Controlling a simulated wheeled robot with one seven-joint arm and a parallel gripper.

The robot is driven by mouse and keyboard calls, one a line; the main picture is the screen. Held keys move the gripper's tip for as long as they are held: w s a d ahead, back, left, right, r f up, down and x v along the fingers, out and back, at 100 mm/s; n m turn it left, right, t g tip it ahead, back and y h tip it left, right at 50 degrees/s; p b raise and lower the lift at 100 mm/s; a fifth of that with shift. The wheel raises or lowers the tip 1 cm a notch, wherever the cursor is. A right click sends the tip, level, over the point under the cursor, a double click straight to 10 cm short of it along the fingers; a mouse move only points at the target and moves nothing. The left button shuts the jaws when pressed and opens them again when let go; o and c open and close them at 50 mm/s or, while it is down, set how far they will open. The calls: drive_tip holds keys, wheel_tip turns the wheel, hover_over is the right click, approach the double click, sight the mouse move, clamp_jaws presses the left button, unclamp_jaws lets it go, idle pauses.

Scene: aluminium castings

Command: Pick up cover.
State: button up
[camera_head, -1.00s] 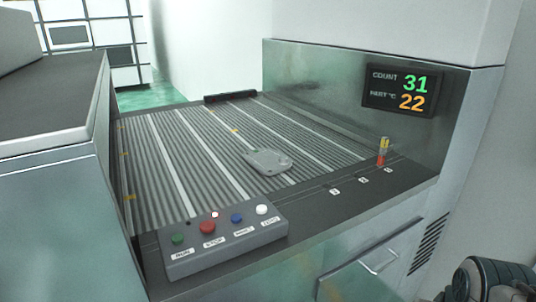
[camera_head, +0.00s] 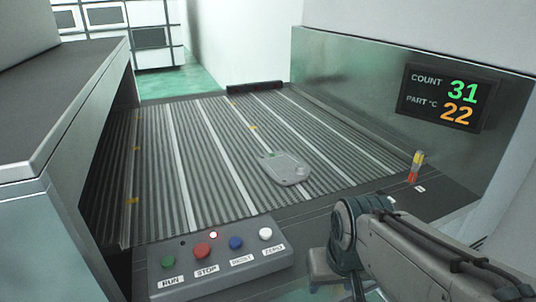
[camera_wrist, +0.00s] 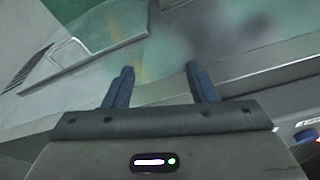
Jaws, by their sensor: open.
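The cover (camera_head: 286,168) is a flat grey metal plate with rounded ends. It lies on the ribbed conveyor bed in the head view, toward the front and right of the middle. My gripper shows in the wrist view (camera_wrist: 160,88) with its two blue-grey fingers apart and nothing between them. In the head view my arm is at the lower right, in front of the machine, and the fingers are not clearly seen there. The cover does not show in the wrist view, which faces the machine's front panel.
A control box (camera_head: 220,262) with several coloured buttons stands at the bed's front edge. A small striped post (camera_head: 416,167) stands at the right. A display (camera_head: 446,98) on the side wall reads 31 and 22. A dark bar (camera_head: 255,87) lies at the bed's far end.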

drive_tip(key=w+a+r+m+h+p, duration=0.1)
drive_tip(key=w+r+m, duration=0.3)
drive_tip(key=w, duration=0.7)
drive_tip(key=w+a+r+m+h, duration=0.1)
drive_tip(key=w+a+r+m, duration=0.1)
drive_tip(key=w+r, duration=0.65)
drive_tip(key=w+a+r+m+h+p, duration=0.1)
drive_tip(key=w+r+m, duration=0.2)
drive_tip(key=w, duration=1)
hover_over(299, 165)
drive_tip(key=s+a, duration=0.2)
drive_tip(key=shift+t, duration=0.3)
wheel_tip(299, 165, down, 7)
drive_tip(key=shift+p, duration=0.4)
drive_tip(key=shift+p+x, duration=0.9)
drive_tip(key=shift+x, duration=1.9)
drive_tip(key=shift+s+d, duration=0.1)
drive_tip(key=shift+d, duration=0.1)
clamp_jaws()
drive_tip(key=shift+r, duration=0.1)
